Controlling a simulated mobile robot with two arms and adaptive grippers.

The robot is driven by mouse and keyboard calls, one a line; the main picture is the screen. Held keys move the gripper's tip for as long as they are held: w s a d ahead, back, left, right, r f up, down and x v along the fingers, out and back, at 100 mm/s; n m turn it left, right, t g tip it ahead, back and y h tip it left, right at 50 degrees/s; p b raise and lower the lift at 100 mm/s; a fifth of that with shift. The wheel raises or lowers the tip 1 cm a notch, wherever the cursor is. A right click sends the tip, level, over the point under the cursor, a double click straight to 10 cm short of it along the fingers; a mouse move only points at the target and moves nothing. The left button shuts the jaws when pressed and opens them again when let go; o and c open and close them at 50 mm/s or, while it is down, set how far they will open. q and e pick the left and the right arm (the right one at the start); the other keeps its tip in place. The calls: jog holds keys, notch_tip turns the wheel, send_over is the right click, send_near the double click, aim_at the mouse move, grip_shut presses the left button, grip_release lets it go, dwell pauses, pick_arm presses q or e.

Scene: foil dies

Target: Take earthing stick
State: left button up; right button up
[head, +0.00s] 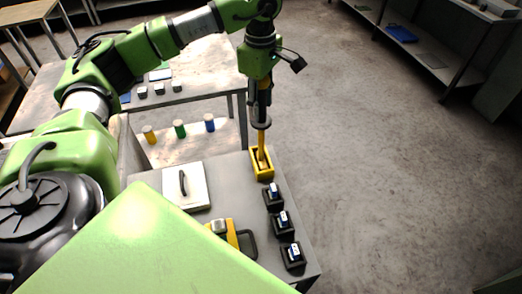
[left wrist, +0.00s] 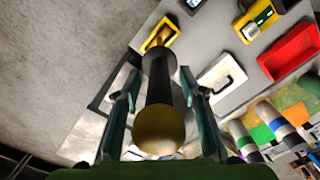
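The earthing stick (head: 261,142) stands nearly upright, its yellow shaft reaching down into a yellow holder (head: 268,175) on the grey bench. In the left wrist view its black handle (left wrist: 158,80) and rounded brass-coloured end point at the camera, and the yellow holder (left wrist: 150,44) shows beyond. My left gripper (head: 262,104) is above the holder with its fingers on both sides of the handle. In the left wrist view the left gripper (left wrist: 160,82) looks open, with narrow gaps beside the handle. My right gripper is not in view.
Several black blocks (head: 282,223) line the bench's right edge. A white panel with a black handle (head: 197,192) and a yellow item (head: 232,231) lie left of them. Yellow, green (head: 180,129) and blue cylinders stand on a shelf behind. The floor at right is clear.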

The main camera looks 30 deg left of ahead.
pick_arm(q)
jog(key=shift+f, duration=0.15)
jog(key=shift+c, duration=0.3)
grip_shut()
jog(key=shift+w, duration=0.1)
